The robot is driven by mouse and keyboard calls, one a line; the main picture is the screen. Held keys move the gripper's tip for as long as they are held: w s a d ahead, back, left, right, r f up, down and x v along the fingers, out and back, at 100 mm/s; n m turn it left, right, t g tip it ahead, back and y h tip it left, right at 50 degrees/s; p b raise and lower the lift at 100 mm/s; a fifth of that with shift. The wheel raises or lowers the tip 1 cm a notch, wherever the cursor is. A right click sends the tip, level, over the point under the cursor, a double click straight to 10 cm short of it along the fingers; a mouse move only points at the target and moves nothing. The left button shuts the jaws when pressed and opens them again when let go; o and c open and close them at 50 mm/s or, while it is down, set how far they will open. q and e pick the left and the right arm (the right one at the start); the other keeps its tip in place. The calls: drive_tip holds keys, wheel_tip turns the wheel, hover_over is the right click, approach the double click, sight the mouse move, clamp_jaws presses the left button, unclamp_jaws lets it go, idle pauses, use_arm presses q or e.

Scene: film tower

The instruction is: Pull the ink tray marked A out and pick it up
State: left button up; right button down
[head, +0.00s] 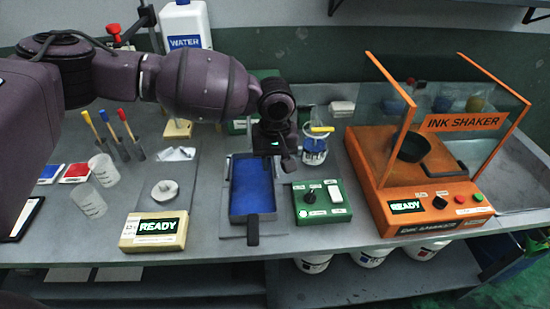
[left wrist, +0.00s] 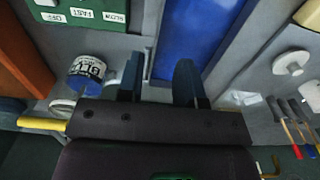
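A shallow grey tray with a blue inside (head: 252,188) lies on the bench in the middle of the head view. A dark handle (head: 252,232) sticks out from its near end. I can read no letter A on it. In the left wrist view the blue inside (left wrist: 198,35) and a pale side wall of the tray show beyond my fingers. My left gripper (head: 283,160) is at the tray's far right end. In the left wrist view its two fingers (left wrist: 158,82) stand apart with the wall's line between them; contact cannot be told. My right gripper is not in view.
A green control box (head: 320,203) stands close right of the tray, with a beaker (head: 314,150) behind it. The orange ink shaker (head: 420,180) is farther right. A cream READY box (head: 155,232) and a white knob (head: 165,191) are on the left.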

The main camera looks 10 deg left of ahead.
sight(252, 194)
use_arm(q)
wheel_tip(252, 194, down, 9)
drive_tip(key=shift+f+b, duration=0.1)
drive_tip(key=shift+b, duration=0.5)
drive_tip(key=shift+f, duration=0.75)
drive_tip(key=c, duration=0.5)
clamp_jaws()
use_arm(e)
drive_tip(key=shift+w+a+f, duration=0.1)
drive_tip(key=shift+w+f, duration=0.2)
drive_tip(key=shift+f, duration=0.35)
